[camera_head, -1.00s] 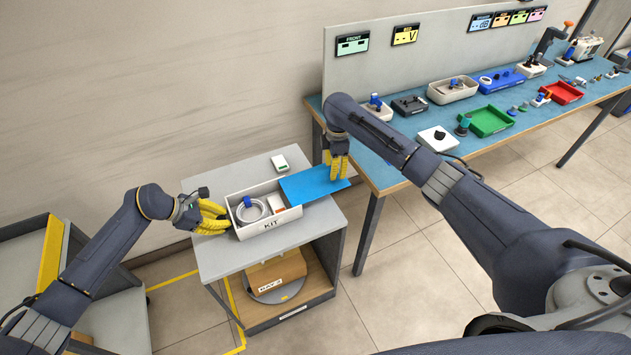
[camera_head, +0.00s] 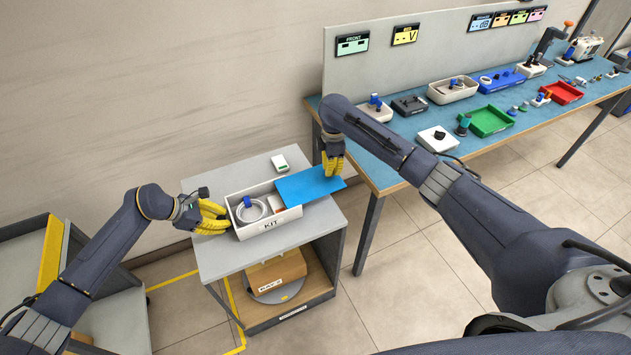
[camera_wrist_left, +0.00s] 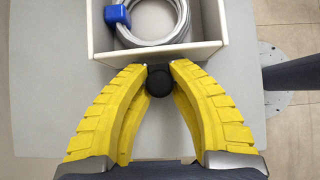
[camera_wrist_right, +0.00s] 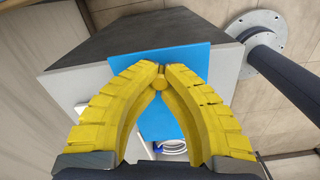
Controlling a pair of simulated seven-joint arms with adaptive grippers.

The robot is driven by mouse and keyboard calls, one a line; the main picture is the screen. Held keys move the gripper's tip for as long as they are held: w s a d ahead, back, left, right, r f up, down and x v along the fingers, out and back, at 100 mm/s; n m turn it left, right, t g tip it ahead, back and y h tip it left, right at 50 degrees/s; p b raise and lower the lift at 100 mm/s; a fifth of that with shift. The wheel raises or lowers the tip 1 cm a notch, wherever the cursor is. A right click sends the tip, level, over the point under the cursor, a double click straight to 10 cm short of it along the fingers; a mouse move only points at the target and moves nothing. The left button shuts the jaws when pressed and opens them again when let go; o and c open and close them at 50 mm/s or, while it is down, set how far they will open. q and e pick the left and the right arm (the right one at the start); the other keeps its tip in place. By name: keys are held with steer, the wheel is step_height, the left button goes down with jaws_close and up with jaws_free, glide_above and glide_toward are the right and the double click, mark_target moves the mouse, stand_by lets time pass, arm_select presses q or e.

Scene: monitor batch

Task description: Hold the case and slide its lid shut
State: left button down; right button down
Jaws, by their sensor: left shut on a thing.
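The white case (camera_head: 268,223), marked KIT, stands on the grey cabinet top. Its left part is open and shows a coiled grey cable (camera_head: 256,212) with a blue clip; the coil also shows in the left wrist view (camera_wrist_left: 152,25). The blue lid (camera_head: 310,186) covers the case's right end and sticks out beyond it to the right. My left gripper (camera_head: 228,217) is shut on a dark round knob (camera_wrist_left: 159,82) at the case's left end. My right gripper (camera_head: 330,175) is at the lid's outer part, its fingertips closed around a small yellowish knob (camera_wrist_right: 159,74).
A small white and green box (camera_head: 280,163) lies behind the case on the cabinet top (camera_head: 220,263). A blue workbench (camera_head: 395,160) with trays and parts stands close on the right. A cart (camera_head: 110,310) stands at the left.

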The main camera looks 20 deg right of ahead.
mark_target(287, 192)
steer(key=shift+s+a+f, duration=0.1)
steer(key=shift+s+a, duration=0.3)
steer(key=shift+a, duration=2.1)
steer(key=shift+s+a+r, duration=0.1)
steer(key=shift+s+a, duration=0.3)
steer(key=shift+a, duration=2.05)
steer(key=shift+s+a+f, duration=0.1)
steer(key=shift+s+a, duration=0.3)
steer(key=shift+a, duration=2.45)
steer(key=c, duration=1.5)
jaws_free()
step_height(287, 192, up, 12)
